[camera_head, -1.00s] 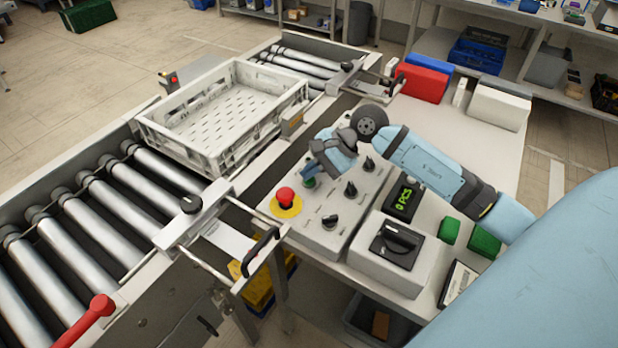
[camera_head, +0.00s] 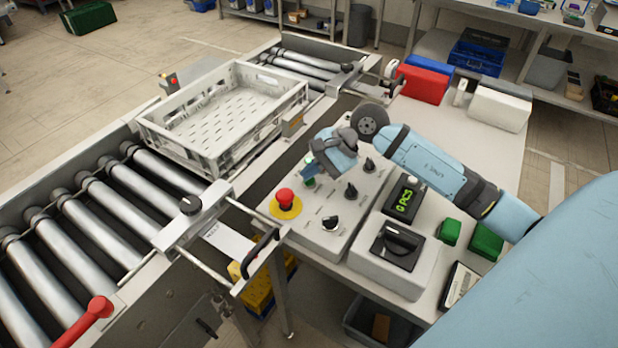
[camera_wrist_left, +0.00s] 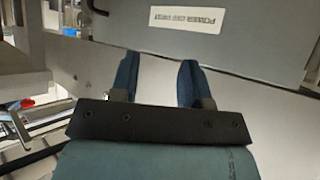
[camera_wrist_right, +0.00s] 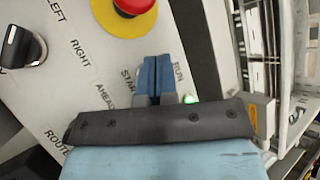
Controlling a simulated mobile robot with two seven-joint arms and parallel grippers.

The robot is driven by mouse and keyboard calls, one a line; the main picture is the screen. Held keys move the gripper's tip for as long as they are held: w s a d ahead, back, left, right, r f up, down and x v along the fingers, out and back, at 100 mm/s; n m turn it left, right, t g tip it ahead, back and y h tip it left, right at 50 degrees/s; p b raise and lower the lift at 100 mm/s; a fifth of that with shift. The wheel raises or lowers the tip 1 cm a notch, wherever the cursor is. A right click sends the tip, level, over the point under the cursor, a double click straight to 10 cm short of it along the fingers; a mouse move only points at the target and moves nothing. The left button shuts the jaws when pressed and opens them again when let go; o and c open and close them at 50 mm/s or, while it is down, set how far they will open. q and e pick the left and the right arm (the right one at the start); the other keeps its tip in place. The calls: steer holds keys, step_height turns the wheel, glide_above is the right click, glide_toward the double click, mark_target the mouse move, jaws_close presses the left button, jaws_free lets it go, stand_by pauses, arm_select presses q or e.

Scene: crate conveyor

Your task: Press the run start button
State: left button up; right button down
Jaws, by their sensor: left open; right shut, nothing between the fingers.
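The control box (camera_head: 318,240) carries a red emergency stop on a yellow ring (camera_head: 286,199), black knobs and a small green button (camera_head: 309,184). My right gripper (camera_head: 306,172) is shut and empty, pointing down at the panel right by the green button. In the right wrist view its closed fingertips (camera_wrist_right: 156,58) lie over the panel between the printed words START and RUN. A green glow (camera_wrist_right: 191,99) shows beside the fingers, mostly hidden by the gripper. Contact cannot be told. My left gripper (camera_wrist_left: 160,70) is open and empty, in front of a grey panel (camera_wrist_left: 235,35).
A white crate (camera_head: 220,118) stands on the roller conveyor (camera_head: 95,225) to the left. Red (camera_head: 424,84) and white (camera_head: 499,106) bins stand at the table's back.

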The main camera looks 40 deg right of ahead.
mark_target(310, 180)
steer(key=shift+r, duration=0.55)
steer(key=shift+r+p, duration=0.75)
steer(key=shift+r, duration=1.75)
